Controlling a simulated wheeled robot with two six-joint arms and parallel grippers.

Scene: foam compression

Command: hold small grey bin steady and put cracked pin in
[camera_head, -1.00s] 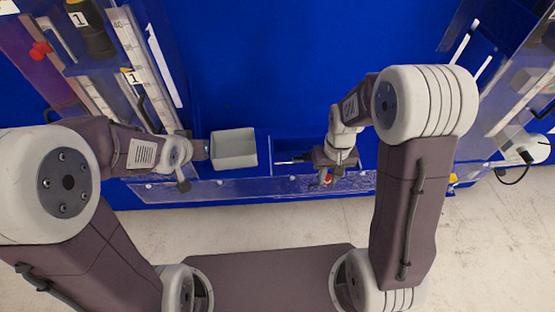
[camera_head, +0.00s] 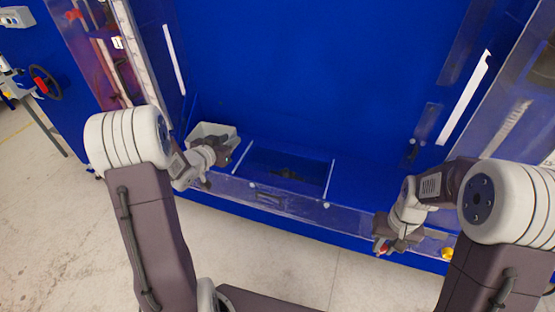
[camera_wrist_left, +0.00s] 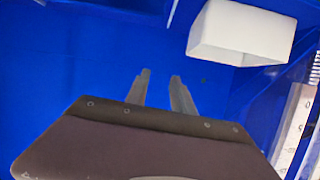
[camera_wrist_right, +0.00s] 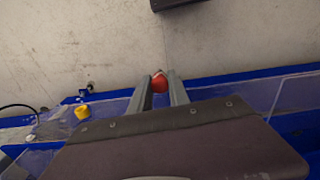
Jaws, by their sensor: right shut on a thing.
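The small grey bin (camera_head: 212,129) stands at the left on the blue surface, open side up. It also shows at the upper right of the left wrist view (camera_wrist_left: 240,33). My left gripper (camera_head: 226,150) is at the bin's right front side; its fingers (camera_wrist_left: 159,73) are apart and empty, and the bin is beside them, not between them. My right gripper (camera_head: 383,248) is over the front edge at the right, far from the bin. It is shut on a small red piece (camera_wrist_right: 160,83), apparently the pin; no crack can be made out.
A clear-walled compartment (camera_head: 262,154) with a dark object (camera_head: 287,174) in it lies right of the bin. A clear front wall (camera_head: 345,217) runs along the blue edge. A yellow piece (camera_head: 447,253) is near my right gripper. The blue area behind is free.

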